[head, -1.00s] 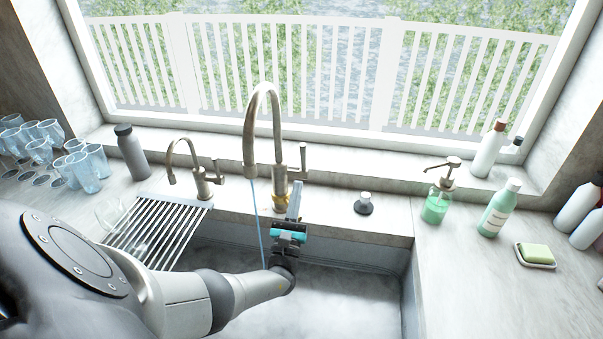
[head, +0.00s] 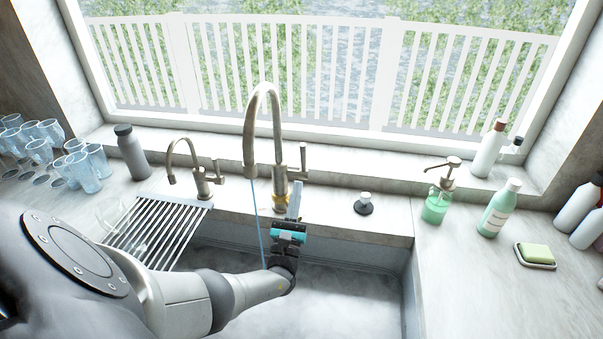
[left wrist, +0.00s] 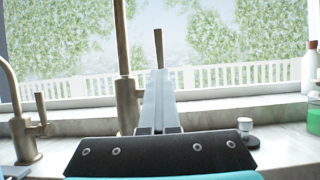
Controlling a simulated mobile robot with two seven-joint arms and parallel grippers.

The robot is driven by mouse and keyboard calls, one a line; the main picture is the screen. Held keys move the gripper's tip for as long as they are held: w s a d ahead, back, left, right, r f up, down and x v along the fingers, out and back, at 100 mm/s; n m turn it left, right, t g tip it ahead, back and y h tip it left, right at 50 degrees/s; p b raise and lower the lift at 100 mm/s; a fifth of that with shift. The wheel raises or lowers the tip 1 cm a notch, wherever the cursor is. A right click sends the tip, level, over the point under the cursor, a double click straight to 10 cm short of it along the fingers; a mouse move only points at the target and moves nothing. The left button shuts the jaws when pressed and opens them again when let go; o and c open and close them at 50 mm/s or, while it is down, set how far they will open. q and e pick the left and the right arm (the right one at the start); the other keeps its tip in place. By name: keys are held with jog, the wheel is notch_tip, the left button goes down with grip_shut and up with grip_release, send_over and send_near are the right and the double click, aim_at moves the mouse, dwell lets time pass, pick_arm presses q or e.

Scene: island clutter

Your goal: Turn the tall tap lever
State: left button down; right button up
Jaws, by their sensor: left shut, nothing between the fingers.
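The tall tap (head: 249,140) is a brushed-metal gooseneck behind the sink, and a thin blue stream of water (head: 257,215) falls from its spout. Its tall lever (head: 303,157) stands upright on the right side of the body. My left gripper (head: 296,186) is shut and empty, its fingertips just below and in front of the lever. In the left wrist view the lever (left wrist: 158,48) shows above the fingertips (left wrist: 159,75), which hide its lower part. The tap body (left wrist: 126,100) is just left of them. I cannot tell whether the fingers touch the lever.
A smaller tap (head: 201,184) with its own lever stands to the left, behind a drying rack (head: 165,228). A dark stopper (head: 364,204) and a green soap dispenser (head: 436,205) stand to the right. Glasses (head: 85,172) crowd the far left.

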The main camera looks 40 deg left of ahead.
aim_at(303, 159)
pick_arm(q)
jog(key=shift+a+r, duration=0.15)
jog(key=shift+r, duration=0.1)
jog(key=shift+w+r+g+h, duration=0.25)
jog(key=shift+r+g+h, duration=0.4)
jog(key=shift+g, duration=0.25)
jog(key=shift+r, duration=0.1)
jog(key=shift+w+a+r+g+h, duration=0.1)
jog(key=shift+w+r+g+h, duration=0.15)
jog(key=shift+r+g, duration=0.2)
jog(key=shift+w+a+r+g+h, duration=0.1)
jog(key=shift+w+r+g+h, duration=0.15)
jog(key=shift+g, duration=0.3)
jog(key=shift+s+r, duration=0.1)
jog(key=shift+w+a+r+g+h, duration=0.3)
jog(key=shift+w+r+g+h, duration=0.3)
jog(key=shift+g, duration=0.4)
